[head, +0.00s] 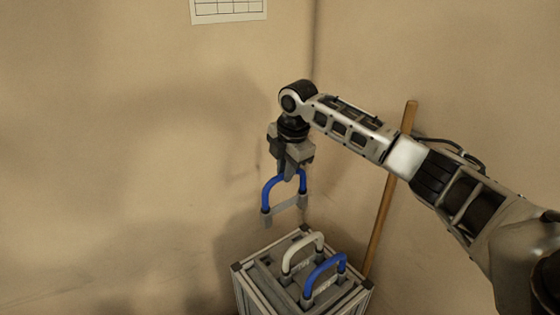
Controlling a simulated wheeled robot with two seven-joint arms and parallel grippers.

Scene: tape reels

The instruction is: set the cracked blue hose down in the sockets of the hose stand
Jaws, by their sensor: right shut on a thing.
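My right gripper (287,174) is shut on the top of a blue hose (268,190), an arch with grey ends and a grey bar across its bottom. It hangs upright in the air above the hose stand, clear of it. No crack can be made out on it at this size. The hose stand (244,292) is a grey box with a framed top at the bottom of the head view. A white hose (303,243) and a second blue hose (324,268) stand as arches on its top. The sockets are too small to make out clearly. My left gripper is out of view.
A wooden pole (383,215) leans in the corner behind and right of the stand, partly hidden by my right arm. A paper chart (228,9) hangs at the top. The space left of the held hose is free.

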